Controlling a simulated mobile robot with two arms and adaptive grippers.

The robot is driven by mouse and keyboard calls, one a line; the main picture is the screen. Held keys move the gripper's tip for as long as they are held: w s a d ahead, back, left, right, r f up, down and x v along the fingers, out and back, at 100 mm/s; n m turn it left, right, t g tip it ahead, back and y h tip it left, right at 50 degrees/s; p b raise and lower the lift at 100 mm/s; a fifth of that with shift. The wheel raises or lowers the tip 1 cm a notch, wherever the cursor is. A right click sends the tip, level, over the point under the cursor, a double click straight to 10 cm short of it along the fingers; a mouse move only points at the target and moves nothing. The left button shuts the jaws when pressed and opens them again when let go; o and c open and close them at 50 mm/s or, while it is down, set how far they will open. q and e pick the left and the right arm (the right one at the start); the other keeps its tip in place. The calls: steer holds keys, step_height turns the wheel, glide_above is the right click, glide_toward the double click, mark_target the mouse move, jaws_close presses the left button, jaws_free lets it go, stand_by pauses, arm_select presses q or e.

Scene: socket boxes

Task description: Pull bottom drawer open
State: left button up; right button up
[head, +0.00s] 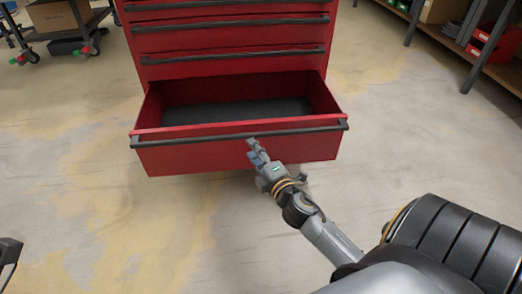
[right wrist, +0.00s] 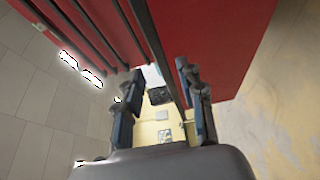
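The red cabinet's bottom drawer (head: 200,156) stands pulled well out in the head view. Its inside is empty, with a dark floor. A long black bar handle (head: 190,138) runs along its top front edge. My right gripper (head: 254,150) is at this handle, right of its middle. In the right wrist view my right gripper's fingers (right wrist: 160,100) are spread apart. The handle bar (right wrist: 166,55) runs between them, close to the right-hand finger; contact is unclear. A dark part at the lower left edge (head: 9,252) seems to be my left gripper, mostly cut off.
The drawers above (head: 235,40) look shut, each with a black bar handle. Open concrete floor (head: 90,180) lies around the cabinet. A shelf with red bins (head: 496,42) stands at the upper right. A wheeled cart with a cardboard box (head: 57,14) stands at the upper left.

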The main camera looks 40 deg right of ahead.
steer(key=shift+s+a, duration=0.2)
steer(key=shift+s, duration=0.9)
steer(key=shift+s+a, duration=0.15)
steer(key=shift+s, duration=0.9)
